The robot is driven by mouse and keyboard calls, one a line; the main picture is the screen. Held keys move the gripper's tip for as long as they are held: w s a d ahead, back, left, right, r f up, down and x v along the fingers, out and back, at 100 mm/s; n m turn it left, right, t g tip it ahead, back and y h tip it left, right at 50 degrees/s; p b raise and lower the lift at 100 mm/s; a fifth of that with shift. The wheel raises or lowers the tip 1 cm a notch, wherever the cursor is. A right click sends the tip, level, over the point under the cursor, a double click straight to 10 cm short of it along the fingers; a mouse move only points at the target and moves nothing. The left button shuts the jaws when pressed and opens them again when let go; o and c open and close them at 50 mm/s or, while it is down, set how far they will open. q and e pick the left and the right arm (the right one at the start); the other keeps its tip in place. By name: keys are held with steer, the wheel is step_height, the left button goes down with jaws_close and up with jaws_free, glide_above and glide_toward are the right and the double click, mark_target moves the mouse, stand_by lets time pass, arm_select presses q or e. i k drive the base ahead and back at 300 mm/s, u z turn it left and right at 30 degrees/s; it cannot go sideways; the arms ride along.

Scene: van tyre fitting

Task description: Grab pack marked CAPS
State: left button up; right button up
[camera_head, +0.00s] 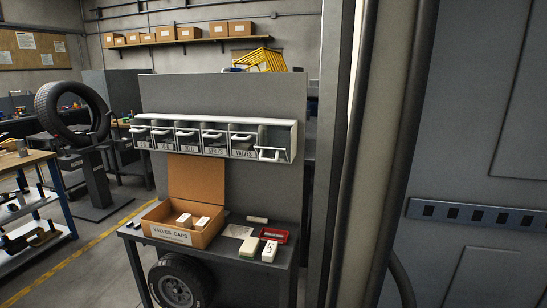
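An open cardboard box (212,232) stands on the left part of a small dark bench, its lid raised at the back. A white label (171,235) on its front ends in the word CAPS; the word before it is hard to read. Inside lie small white packs, one at the left (184,219) and one at the right (201,223); any marking on them is too small to read. Neither of my grippers is in view.
Right of the box are a pale green-and-white block (249,247), a white lettered pack (269,251) and a red tray (274,235). Drawers (215,139) hang above, the rightmost tilted open. A tyre (178,283) is below. A grey post and panel (465,150) fill the right.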

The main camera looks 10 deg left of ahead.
mark_target(186, 221)
steer(key=z, duration=2.9)
steer(key=k, duration=1.25)
steer(key=u, duration=2)
